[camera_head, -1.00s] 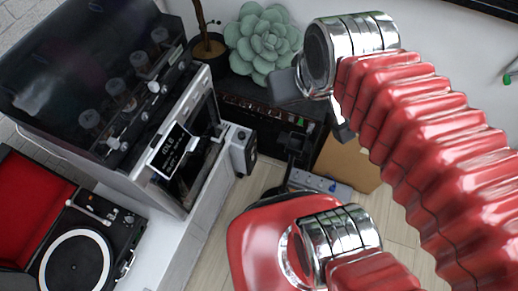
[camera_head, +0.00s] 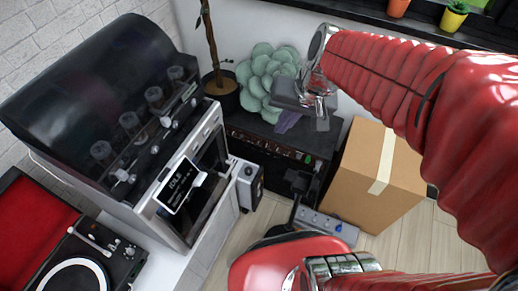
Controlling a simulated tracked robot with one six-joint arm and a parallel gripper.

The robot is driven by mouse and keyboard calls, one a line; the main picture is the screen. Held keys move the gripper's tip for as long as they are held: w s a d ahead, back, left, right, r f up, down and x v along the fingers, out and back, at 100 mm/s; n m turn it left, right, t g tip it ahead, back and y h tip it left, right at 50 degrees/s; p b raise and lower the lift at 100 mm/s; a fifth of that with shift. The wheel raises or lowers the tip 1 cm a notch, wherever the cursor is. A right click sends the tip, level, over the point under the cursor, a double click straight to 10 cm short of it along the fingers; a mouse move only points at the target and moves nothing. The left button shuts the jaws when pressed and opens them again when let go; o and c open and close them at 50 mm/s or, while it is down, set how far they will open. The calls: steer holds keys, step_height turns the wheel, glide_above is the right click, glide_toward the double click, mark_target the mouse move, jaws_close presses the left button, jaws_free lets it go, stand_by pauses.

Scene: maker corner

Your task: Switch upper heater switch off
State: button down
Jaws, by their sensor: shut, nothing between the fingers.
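My gripper (camera_head: 321,122) hangs at the end of the red arm at upper middle, in front of the green plant and above the dark box. Its dark fingers are small here; they look shut and empty. I cannot identify the upper heater switch with certainty. A small white unit with a dark front panel (camera_head: 249,184) stands right of the machine, lower left of my gripper and apart from it. The dark box (camera_head: 268,146) has a row of small orange marks on its front. Details on both are too small to read as on or off.
The machine with a dark hood (camera_head: 95,75) and an idle display (camera_head: 177,185) fills the left. A turntable (camera_head: 75,278) is at lower left. A cardboard box (camera_head: 372,165) stands right of the dark box, with a grey power strip (camera_head: 325,223) before it. Wooden floor (camera_head: 236,240) shows between.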

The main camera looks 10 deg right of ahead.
steer(key=w+d+f+m+y, duration=0.1)
steer(key=w+d+f+m, duration=0.15)
steer(key=w+f, duration=0.4)
steer(key=w+d+f+m+g+y, duration=0.1)
steer(key=w+d+f+m+y, duration=0.2)
steer(key=f, duration=0.7)
steer(key=w+d+f+m, duration=0.1)
steer(key=w+f+m, duration=0.35)
steer(key=f, duration=0.45)
steer(key=s+d+f+m+t+y, duration=0.1)
steer(key=f+m, duration=0.5)
steer(key=f, duration=1.1)
steer(key=s+d+f+m+t+y, duration=0.1)
steer(key=f+m, duration=0.4)
steer(key=f, duration=1.2)
steer(key=shift+s+d+f+m+t, duration=0.4)
steer(key=shift+s+d+t, duration=0.45)
steer(key=shift+d, duration=0.35)
